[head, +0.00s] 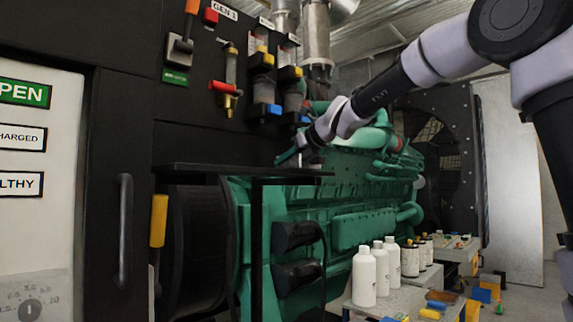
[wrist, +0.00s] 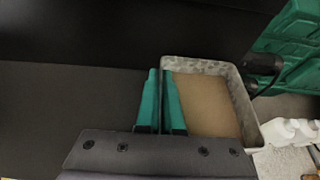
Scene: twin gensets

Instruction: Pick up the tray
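The tray (wrist: 240,100) is a grey, mottled metal box with a flat brown inside, in the middle right of the wrist view. My gripper (wrist: 159,72) has two teal fingers close together at the tray's left wall, with a narrow gap between them. The right finger overlaps the tray's inside and the left one is over the dark surface. Whether the fingers press on the wall is not clear. In the head view my gripper (head: 290,155) is small, just above the right part of the black stand (head: 205,169); I cannot make out the tray there.
A green engine (head: 350,190) stands close behind the stand. A black panel with valves and a lever (head: 178,50) rises at the left. White bottles (head: 364,277) stand on a low table at the lower right, and a black pipe end (wrist: 263,64) is beside the tray.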

